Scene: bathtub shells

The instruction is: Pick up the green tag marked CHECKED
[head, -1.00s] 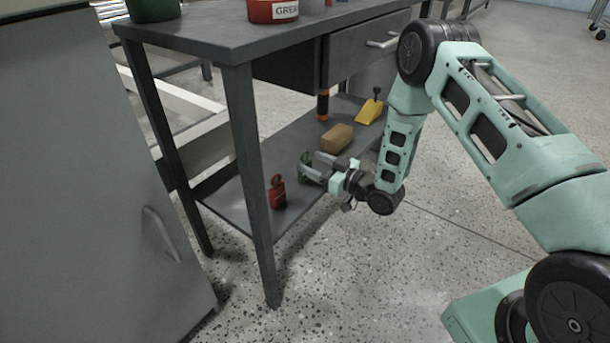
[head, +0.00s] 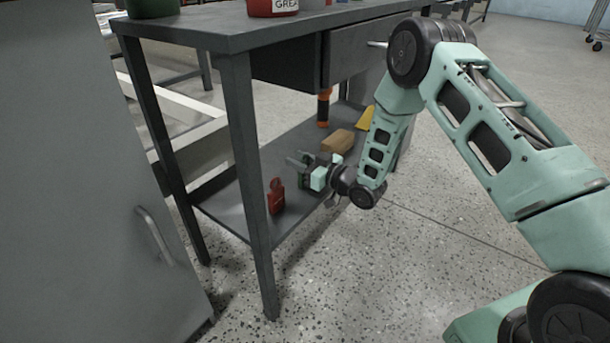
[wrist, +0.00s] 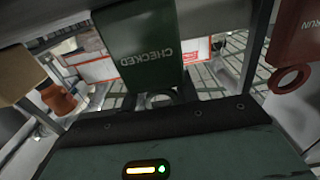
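The green tag marked CHECKED (wrist: 140,45) fills the upper middle of the wrist view, its lettering upside down and its ring end nearest my palm. My gripper (head: 303,161) is over the lower shelf of the grey workbench. Its fingers are apart, one on each side of the tag, with visible gaps between them and the tag. In the head view the tag is mostly hidden by the gripper, with only a dark green part showing. A red tag (head: 277,196) stands on the shelf, left of and nearer than my gripper; it also shows at the wrist view's right edge (wrist: 302,35).
The lower shelf (head: 225,205) also holds a brown block (head: 337,141), an orange and black item (head: 323,108) and a yellow object (head: 366,118). A bench leg (head: 250,180) stands in front at the left. The drawer and benchtop (head: 215,28) lie above. Open floor lies right.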

